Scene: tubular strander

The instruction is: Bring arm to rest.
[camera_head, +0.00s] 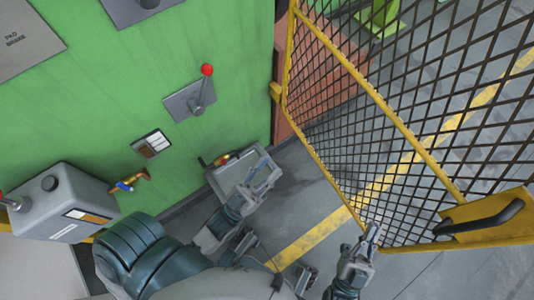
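My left gripper (264,172) is at the end of the arm that comes in from the lower left. Its fingers are spread, with nothing visible between them. It is in front of a small grey box (224,181) low on the green machine wall, and I cannot tell whether they touch. My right gripper (373,232) points up near the lower edge of the yellow mesh gate. Its fingers are seen nearly edge-on, so their opening is unclear. No held object shows in it.
A lever with a red knob (207,71) stands out from the green wall (110,95). A grey box (66,205) juts out at lower left. The yellow-framed mesh gate (375,112) with a black handle (485,219) fills the right. Grey floor lies between wall and gate.

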